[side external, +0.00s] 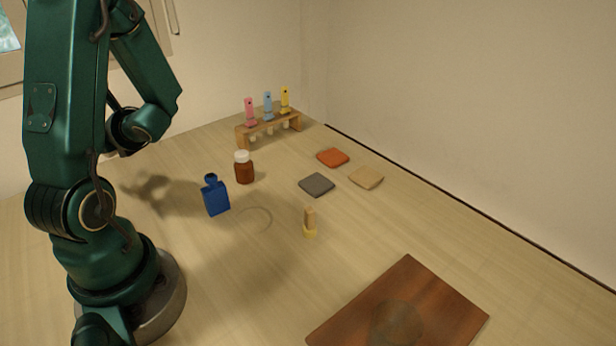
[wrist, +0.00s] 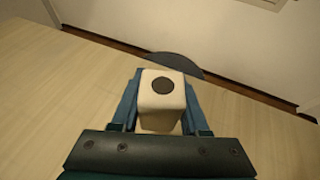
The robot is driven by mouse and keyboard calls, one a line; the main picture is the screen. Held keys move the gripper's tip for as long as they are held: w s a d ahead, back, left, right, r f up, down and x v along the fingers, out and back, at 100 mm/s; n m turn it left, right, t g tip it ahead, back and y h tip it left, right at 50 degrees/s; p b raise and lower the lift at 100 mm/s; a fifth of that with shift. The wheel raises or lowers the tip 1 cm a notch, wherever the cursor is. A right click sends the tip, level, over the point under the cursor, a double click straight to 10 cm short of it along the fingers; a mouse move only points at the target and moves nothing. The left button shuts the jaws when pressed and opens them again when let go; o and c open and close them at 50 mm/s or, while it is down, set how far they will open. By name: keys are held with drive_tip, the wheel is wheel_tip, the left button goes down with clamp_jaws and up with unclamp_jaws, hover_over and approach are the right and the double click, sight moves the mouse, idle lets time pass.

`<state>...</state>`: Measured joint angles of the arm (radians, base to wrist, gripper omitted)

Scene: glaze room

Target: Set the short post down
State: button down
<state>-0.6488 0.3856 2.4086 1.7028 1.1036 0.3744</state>
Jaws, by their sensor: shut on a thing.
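In the wrist view my gripper (wrist: 161,112) is shut on a pale, cream block-shaped post (wrist: 161,104), with a blue finger on each side. The post's near end faces the camera and has a dark round spot. A dark grey disc (wrist: 178,62) shows just beyond it, partly hidden; I cannot tell if they touch. The side view does not show my gripper or the held post. In that view a small wooden post (side external: 309,217) stands upright in a yellow foot on the table.
A blue bottle (side external: 215,196) and brown jar (side external: 244,168) stand mid-table. Behind is a wooden rack (side external: 270,128) with pink, blue and yellow items. Grey (side external: 317,184), orange (side external: 333,157) and tan (side external: 366,176) tiles lie flat. A brown board (side external: 440,300) lies in front.

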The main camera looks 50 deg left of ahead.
hover_over(170, 172)
wheel_tip(170, 172, down, 7)
drive_tip(key=shift+f, duration=2)
drive_tip(key=shift+f, duration=0.1)
drive_tip(key=shift+c, duration=2.1)
unclamp_jaws()
